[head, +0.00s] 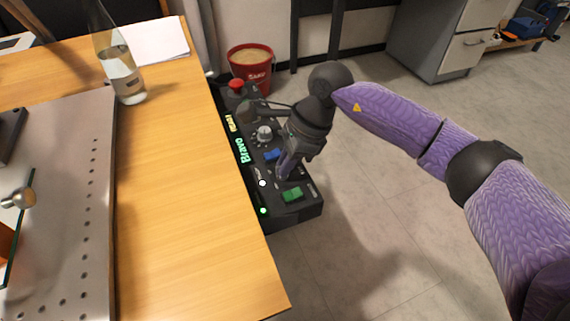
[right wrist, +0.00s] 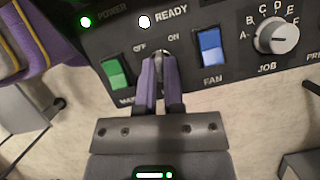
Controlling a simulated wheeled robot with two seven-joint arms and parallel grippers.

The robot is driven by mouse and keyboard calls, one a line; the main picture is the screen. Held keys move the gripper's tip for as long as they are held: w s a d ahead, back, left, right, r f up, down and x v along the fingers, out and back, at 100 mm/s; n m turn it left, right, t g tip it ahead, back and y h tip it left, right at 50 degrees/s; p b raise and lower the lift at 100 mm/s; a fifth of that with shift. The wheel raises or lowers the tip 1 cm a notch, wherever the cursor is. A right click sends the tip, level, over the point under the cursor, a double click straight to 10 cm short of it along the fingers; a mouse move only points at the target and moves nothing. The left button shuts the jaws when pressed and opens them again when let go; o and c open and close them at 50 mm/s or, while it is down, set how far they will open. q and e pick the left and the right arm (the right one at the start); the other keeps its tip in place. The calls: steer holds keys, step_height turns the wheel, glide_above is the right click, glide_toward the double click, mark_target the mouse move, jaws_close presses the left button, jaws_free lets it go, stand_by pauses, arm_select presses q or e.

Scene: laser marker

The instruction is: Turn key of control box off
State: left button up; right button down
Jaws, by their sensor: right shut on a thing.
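The black control box (head: 312,208) stands along the right edge of the wooden table. In the right wrist view its panel (right wrist: 190,48) shows OFF and ON labels on either side of the key (right wrist: 160,53). My right gripper (head: 283,173) reaches down onto the panel. In the right wrist view the same gripper (right wrist: 159,62) is shut on the key, between the green and blue switches. The fingers hide most of the key, so I cannot tell its exact angle. The POWER light glows green and the READY light glows white. My left gripper is not in view.
The green switch (right wrist: 116,74), blue FAN switch (right wrist: 209,47) and JOB dial (right wrist: 276,36) sit close to the fingers. A red emergency button (head: 236,84) is at the box's far end. A glass bottle (head: 119,75) stands on the table (head: 180,190). A red bucket (head: 250,62) stands behind.

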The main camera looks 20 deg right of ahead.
steer(key=shift+w+f+n+g+b, duration=0.1)
steer(key=shift+f+n+g+b, duration=0.15)
steer(key=shift+n+b, duration=0.5)
steer(key=n+g+b, duration=0.1)
steer(key=n, duration=0.2)
steer(key=shift+w, duration=0.1)
steer(key=n+g+b, duration=0.1)
steer(key=n+b, duration=0.1)
steer(key=n+g+h+b, duration=0.1)
steer(key=n+b, duration=0.1)
steer(key=n, duration=0.1)
steer(key=shift+w+r, duration=0.1)
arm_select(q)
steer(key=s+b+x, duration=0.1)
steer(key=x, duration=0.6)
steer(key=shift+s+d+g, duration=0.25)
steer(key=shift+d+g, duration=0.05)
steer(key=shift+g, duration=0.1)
arm_select(e)
steer(key=shift+a+r+n+g, duration=0.1)
steer(key=shift+n+g, duration=0.15)
steer(key=shift+n, duration=0.4)
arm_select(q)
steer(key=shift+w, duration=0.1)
arm_select(e)
steer(key=shift+h, duration=0.3)
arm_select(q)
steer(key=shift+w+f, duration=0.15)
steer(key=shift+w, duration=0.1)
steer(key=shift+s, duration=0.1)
